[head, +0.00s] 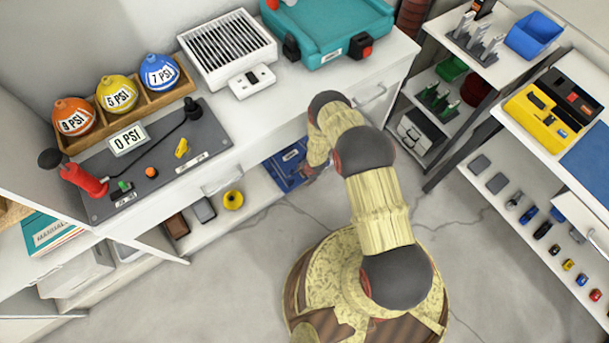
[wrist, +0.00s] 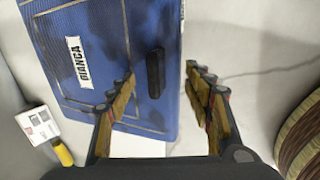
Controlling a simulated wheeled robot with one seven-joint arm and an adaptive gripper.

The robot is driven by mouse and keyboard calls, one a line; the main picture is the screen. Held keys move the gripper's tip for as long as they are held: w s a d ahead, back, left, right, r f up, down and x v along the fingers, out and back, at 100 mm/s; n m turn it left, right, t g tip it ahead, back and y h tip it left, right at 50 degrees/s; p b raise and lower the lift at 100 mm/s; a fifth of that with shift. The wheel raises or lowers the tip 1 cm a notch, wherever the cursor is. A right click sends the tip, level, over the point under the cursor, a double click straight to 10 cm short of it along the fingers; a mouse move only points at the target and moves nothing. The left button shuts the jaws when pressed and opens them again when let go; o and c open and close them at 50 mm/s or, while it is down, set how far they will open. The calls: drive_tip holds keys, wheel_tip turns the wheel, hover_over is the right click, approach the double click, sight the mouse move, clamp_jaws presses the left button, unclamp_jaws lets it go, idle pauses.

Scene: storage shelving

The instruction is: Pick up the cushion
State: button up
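A flat, blue, padded-looking rectangular thing with dark edging and a white label reading BIANCA (wrist: 55,30) fills the upper left of the wrist view. In the head view it lies on the low shelf under the counter (head: 284,172). I cannot tell whether it is the cushion; no other cushion stands out. A dark oblong tab or handle (wrist: 155,74) sits near its right edge. My gripper (wrist: 162,82) is open, its fingers apart, with this tab between them in the picture. I see no contact. In the head view my gripper (head: 313,172) is largely hidden by my arm.
Above is a white counter (head: 225,130) with a dark control panel (head: 155,160) and coloured pressure bulbs. A yellow ring (head: 233,199) and small boxes share the low shelf. More shelving (head: 550,235) stands at right. The concrete floor (head: 215,280) is clear.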

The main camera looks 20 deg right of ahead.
drive_tip(key=c, duration=1)
drive_tip(key=shift+c, duration=0.4)
drive_tip(key=shift+s, duration=0.2)
